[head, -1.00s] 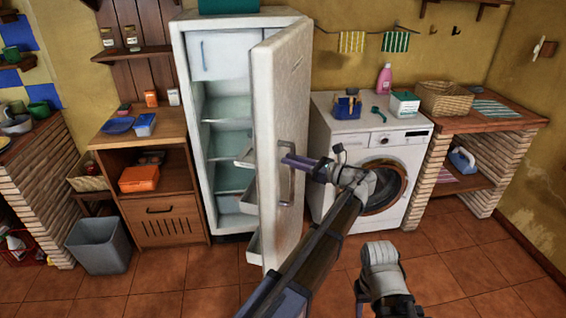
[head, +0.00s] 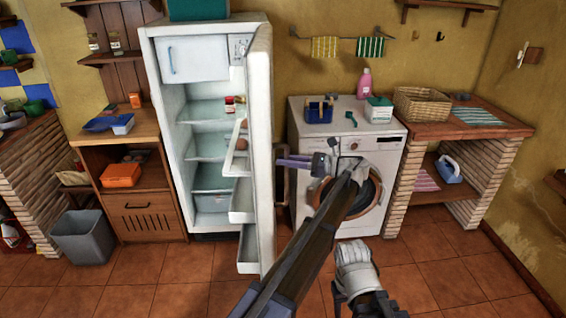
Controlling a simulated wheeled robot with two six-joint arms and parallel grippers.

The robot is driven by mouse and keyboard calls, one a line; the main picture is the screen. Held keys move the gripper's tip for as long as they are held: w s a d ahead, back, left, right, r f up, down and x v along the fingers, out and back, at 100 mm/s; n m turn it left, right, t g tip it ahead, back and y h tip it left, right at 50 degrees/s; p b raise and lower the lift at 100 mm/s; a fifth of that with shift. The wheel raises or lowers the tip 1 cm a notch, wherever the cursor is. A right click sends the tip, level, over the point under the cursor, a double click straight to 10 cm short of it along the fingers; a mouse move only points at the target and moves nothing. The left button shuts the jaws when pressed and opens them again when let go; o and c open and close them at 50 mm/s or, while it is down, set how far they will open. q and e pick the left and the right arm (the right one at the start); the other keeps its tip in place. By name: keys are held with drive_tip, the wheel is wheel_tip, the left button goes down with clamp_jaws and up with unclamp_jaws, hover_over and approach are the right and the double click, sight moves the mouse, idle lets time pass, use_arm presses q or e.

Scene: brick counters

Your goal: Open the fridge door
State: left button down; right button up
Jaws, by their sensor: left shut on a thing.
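The white fridge (head: 210,120) stands left of centre with its cavity showing. Its door (head: 262,150) is swung wide open toward me, seen nearly edge-on, with door shelves on its inner side. My left gripper (head: 284,163) is at the outer side of the door and shut on the door handle (head: 279,185), which is largely hidden by the door edge. My left arm comes up from the bottom. My right arm (head: 355,268) is at the bottom centre right; its fingertips cannot be made out.
A washing machine (head: 344,155) stands right of the door, close behind my left gripper. A brick counter with a basket (head: 421,103) is further right. A wooden cabinet (head: 142,200) and grey bin (head: 82,236) stand left. The tiled floor in front is clear.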

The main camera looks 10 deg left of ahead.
use_arm(q)
drive_tip(key=shift+w+d, duration=0.15)
drive_tip(key=shift+d, duration=0.15)
use_arm(e)
drive_tip(key=shift+w+d, duration=0.1)
drive_tip(key=shift+d, duration=0.2)
use_arm(q)
drive_tip(key=c, duration=1.1)
unclamp_jaws()
drive_tip(key=shift+o, duration=0.2)
use_arm(e)
drive_tip(key=shift+d, duration=0.1)
